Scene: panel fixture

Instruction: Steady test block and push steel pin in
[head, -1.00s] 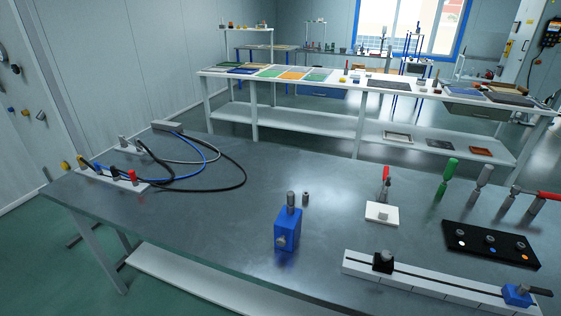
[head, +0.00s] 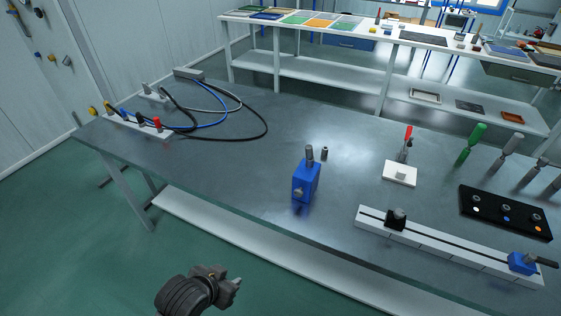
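The blue test block (head: 306,183) stands upright on the grey bench near its front edge, with a round grey knob on its front face. A steel pin (head: 309,154) stands upright at the top of the block and sticks well out of it. My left gripper (head: 234,286) is low at the bottom of the head view, in front of the bench and apart from the block. Its fingers are small and dark, so I cannot tell whether they are open. My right gripper is not in view.
A short grey cylinder (head: 324,153) stands just behind the block. A white rail (head: 450,250), a black plate (head: 505,212) and a white toggle-clamp base (head: 399,174) are to the right. Cables (head: 265,125) lie at the back left. The bench (head: 240,180) left of the block is clear.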

